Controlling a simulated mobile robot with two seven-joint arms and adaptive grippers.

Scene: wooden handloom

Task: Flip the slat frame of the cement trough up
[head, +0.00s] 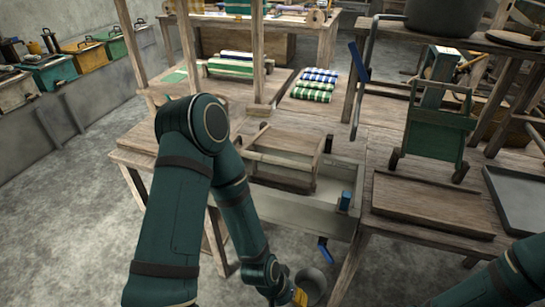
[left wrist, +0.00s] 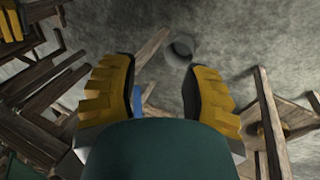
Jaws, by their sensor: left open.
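The trough (head: 320,221) is a pale grey box set into the wooden table, with a blue piece at its right corner. The wooden slat frame (head: 282,163) lies over its left and back part; my left arm hides some of its left side. My left gripper (head: 297,297) is low in front of the table, below the trough and apart from the frame, at the bottom edge of the head view. In the left wrist view its yellow fingers (left wrist: 160,95) are spread with nothing held. My right gripper is out of view; only part of my right arm shows.
A grey bucket (head: 311,284) stands on the floor beside my left gripper. A blue handle (head: 325,250) hangs below the trough's front. A wooden board (head: 425,203) and green device (head: 438,130) are to the right. Striped cloth rolls (head: 314,86) lie behind.

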